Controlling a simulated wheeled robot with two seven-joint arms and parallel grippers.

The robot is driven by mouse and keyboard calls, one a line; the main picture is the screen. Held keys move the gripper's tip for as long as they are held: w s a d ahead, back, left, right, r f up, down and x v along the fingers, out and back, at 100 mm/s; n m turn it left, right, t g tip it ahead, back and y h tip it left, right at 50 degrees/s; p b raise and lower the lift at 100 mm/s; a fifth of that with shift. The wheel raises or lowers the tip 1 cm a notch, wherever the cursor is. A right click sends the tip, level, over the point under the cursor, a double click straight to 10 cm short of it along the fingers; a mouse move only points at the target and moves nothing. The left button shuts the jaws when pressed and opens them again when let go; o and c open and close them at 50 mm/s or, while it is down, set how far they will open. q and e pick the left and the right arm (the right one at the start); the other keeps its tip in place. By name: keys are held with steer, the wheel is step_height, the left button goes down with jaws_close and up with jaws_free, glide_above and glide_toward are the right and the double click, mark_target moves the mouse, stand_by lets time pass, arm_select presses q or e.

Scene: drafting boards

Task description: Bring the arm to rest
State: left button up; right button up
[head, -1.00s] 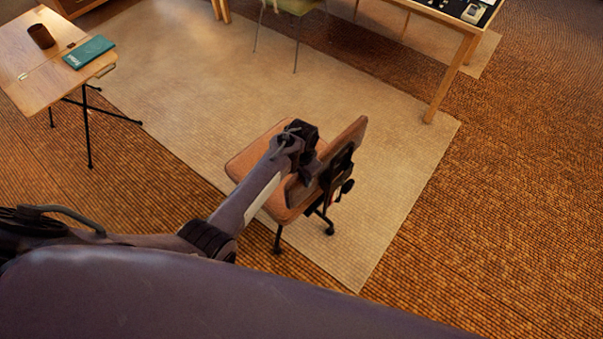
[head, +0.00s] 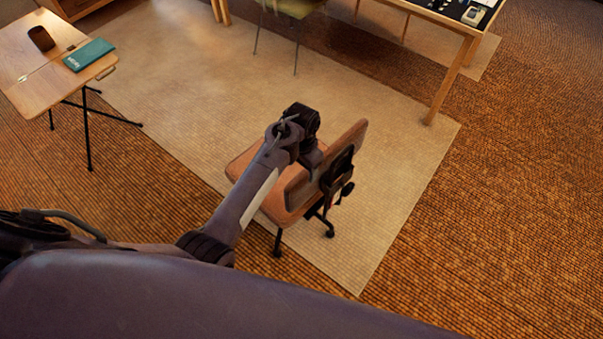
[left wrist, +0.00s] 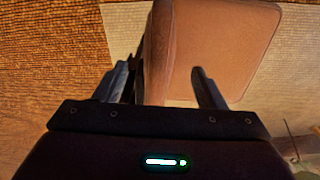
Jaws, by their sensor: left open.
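My left arm reaches from the lower left into the middle of the head view. My left gripper (head: 304,122) is in front of the brown office chair (head: 243,163) in that view and covers part of its seat and back. In the left wrist view the two fingers of the gripper (left wrist: 162,84) stand apart, with nothing held between them. The chair's brown seat and back (left wrist: 220,45) show beyond the fingers. Whether the gripper touches the chair cannot be told. My right gripper is not in view.
A small folding table (head: 40,93) at the upper left bears a dark cup (head: 41,38) and a teal book (head: 89,54). A larger table (head: 465,48) and a green chair (head: 297,8) stand at the top. The pale rug (head: 185,75) has bare room left of the office chair.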

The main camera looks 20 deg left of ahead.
arm_select(q)
steer(key=shift+r, duration=0.5)
